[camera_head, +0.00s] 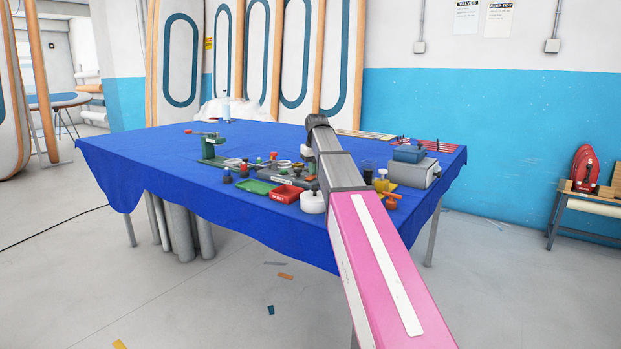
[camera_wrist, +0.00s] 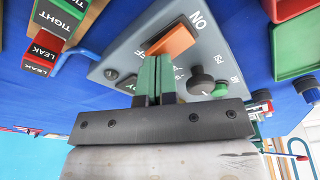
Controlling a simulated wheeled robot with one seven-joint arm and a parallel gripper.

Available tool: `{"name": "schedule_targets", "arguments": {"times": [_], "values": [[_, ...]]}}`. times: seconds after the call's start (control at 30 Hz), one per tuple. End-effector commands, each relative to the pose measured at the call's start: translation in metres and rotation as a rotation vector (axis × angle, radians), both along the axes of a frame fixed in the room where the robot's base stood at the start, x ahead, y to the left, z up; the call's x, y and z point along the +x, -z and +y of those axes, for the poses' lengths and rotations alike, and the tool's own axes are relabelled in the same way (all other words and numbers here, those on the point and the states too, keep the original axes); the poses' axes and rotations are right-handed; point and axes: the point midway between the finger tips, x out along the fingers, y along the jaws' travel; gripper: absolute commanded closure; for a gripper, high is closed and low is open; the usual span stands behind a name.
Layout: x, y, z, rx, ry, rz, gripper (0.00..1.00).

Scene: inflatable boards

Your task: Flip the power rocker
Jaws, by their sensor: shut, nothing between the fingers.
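The orange power rocker (camera_wrist: 172,41) sits on a sloped grey panel (camera_wrist: 226,62) in the wrist view. "ON" is printed beyond its upper right end, and letters by its lower left end are partly covered. My gripper (camera_wrist: 153,62) is shut and empty. Its green-tipped fingers are right by the rocker's near, lower left end; whether they touch it I cannot tell. In the head view my arm reaches over the blue table and hides the rocker and my gripper.
A black knob (camera_wrist: 201,84) is on the panel, right of my fingers. Green "TIGHT" (camera_wrist: 62,12) and red "LEAK" (camera_wrist: 42,52) blocks lie to the left. A green tray (camera_head: 258,187) and red tray (camera_head: 287,193) are on the blue-covered table (camera_head: 150,160).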

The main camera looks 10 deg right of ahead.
Motion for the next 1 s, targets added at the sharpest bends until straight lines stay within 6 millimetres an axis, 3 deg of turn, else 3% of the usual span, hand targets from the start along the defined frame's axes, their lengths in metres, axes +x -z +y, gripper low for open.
{"name": "schedule_targets", "arguments": {"times": [0.53,1.0], "values": [[0.0,0.003,0.0,0.0,0.0,0.0,1.0],[0.001,-0.026,0.0,0.0,0.0,-0.001,1.0]]}}
